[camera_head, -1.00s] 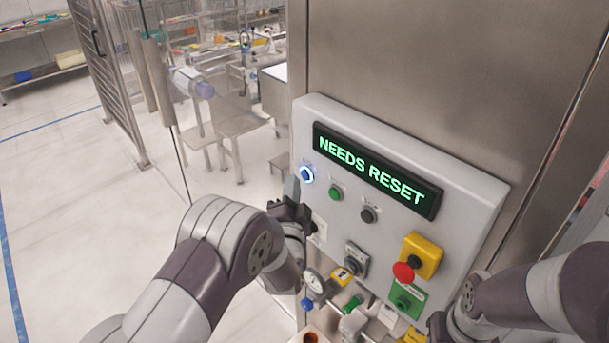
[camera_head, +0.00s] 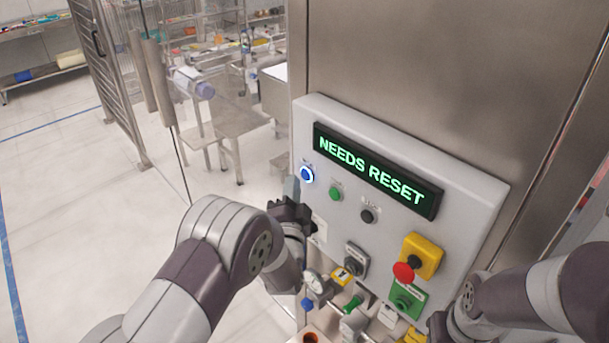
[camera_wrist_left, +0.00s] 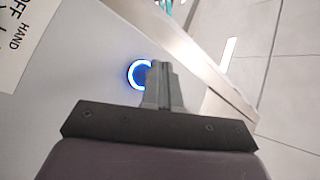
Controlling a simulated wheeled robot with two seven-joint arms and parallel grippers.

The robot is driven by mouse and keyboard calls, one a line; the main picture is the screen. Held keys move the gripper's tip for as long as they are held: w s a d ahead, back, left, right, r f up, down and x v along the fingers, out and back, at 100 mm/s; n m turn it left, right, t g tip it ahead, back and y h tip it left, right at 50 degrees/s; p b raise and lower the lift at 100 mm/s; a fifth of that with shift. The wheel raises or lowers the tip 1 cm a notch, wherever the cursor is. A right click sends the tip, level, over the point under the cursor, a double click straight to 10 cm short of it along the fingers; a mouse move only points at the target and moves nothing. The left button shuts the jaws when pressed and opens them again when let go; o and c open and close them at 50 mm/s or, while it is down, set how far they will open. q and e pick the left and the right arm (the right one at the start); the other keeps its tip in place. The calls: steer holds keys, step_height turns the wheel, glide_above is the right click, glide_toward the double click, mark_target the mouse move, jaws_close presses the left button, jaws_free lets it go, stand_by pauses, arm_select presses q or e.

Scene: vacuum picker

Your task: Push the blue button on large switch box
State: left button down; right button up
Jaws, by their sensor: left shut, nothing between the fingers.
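The large switch box (camera_head: 455,183) is a light grey panel with a dark display (camera_head: 375,171) that reads "NEEDS RESET" in green. The blue button (camera_head: 307,174) with a lit ring sits at its upper left, below the display. My left gripper (camera_head: 291,187) is shut and empty, its fingertips just left of and below the button. In the left wrist view the blue button (camera_wrist_left: 138,74) shows beyond the shut fingers (camera_wrist_left: 163,85), which hide its right part. I cannot tell whether they touch it. My right arm reaches in at lower right; its fingers are hidden.
A green button (camera_head: 336,194) and a black knob (camera_head: 368,215) sit right of the blue button. A red emergency stop (camera_head: 403,272) on a yellow box is lower right. A gauge (camera_head: 314,281) and fittings are below. Open floor lies left.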

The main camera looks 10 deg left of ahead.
arm_select(q)
steer(key=shift+w+d, duration=0.1)
steer(key=shift+w, duration=0.05)
steer(key=shift+w+d+b, duration=0.2)
steer(key=shift+b, duration=0.1)
steer(key=shift+w+d, duration=0.2)
steer(key=shift+w, duration=0.05)
stand_by(1.0)
steer(key=shift+s+a, duration=0.5)
steer(key=shift+s, duration=0.1)
steer(key=s+a, duration=0.1)
steer(key=s, duration=0.1)
steer(key=s+a, duration=0.2)
stand_by(0.5)
